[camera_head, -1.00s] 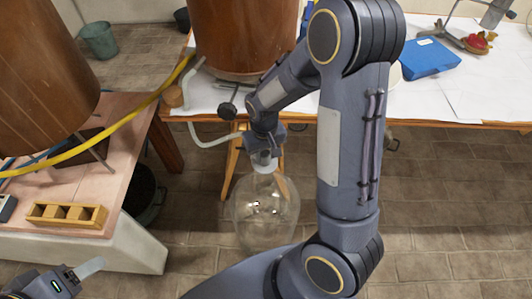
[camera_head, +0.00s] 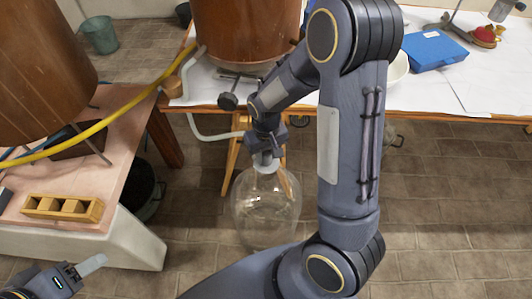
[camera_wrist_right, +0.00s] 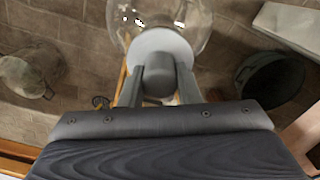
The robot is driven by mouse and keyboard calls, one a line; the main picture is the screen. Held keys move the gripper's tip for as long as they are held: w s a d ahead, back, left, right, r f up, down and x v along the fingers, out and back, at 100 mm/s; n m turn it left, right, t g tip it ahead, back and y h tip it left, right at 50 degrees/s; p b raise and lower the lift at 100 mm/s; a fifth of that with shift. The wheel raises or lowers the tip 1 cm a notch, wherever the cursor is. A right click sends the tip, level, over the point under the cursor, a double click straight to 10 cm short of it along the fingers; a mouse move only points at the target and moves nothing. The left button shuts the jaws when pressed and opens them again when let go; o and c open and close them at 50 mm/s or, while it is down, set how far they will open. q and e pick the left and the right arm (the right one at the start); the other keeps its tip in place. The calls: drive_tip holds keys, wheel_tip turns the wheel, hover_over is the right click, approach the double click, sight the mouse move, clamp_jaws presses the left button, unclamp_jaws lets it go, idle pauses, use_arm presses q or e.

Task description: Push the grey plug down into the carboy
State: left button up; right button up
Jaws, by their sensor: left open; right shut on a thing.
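The clear glass carboy (camera_head: 265,210) stands below my right gripper (camera_head: 265,158) in the head view. The right gripper points down at its mouth. In the right wrist view, my right gripper (camera_wrist_right: 158,88) is shut on the grey plug (camera_wrist_right: 158,75), whose dark grey body lies between the two fingers. A pale round disc (camera_wrist_right: 160,42) sits just beyond the fingertips, against the carboy's top (camera_wrist_right: 195,15). How deep the plug sits in the neck is hidden. My left gripper (camera_head: 88,267) is open and empty at the bottom left of the head view.
A white-topped table (camera_head: 450,90) with a copper vessel (camera_head: 245,30) and a blue box (camera_head: 435,50) stands behind. A pink-topped bench (camera_head: 100,160) with a wooden block (camera_head: 62,207) is at left. The floor at right is clear.

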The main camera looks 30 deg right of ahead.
sight(266, 164)
drive_tip(key=shift+f, duration=0.1)
idle(0.4)
drive_tip(key=shift+f+b, duration=0.95)
drive_tip(key=shift+f, duration=0.1)
drive_tip(key=shift+f+b, duration=1.3)
drive_tip(key=shift+f, duration=0.35)
idle(2.9)
drive_tip(key=o, duration=1.1)
drive_tip(key=shift+c, duration=0.2)
drive_tip(key=shift+r, duration=0.15)
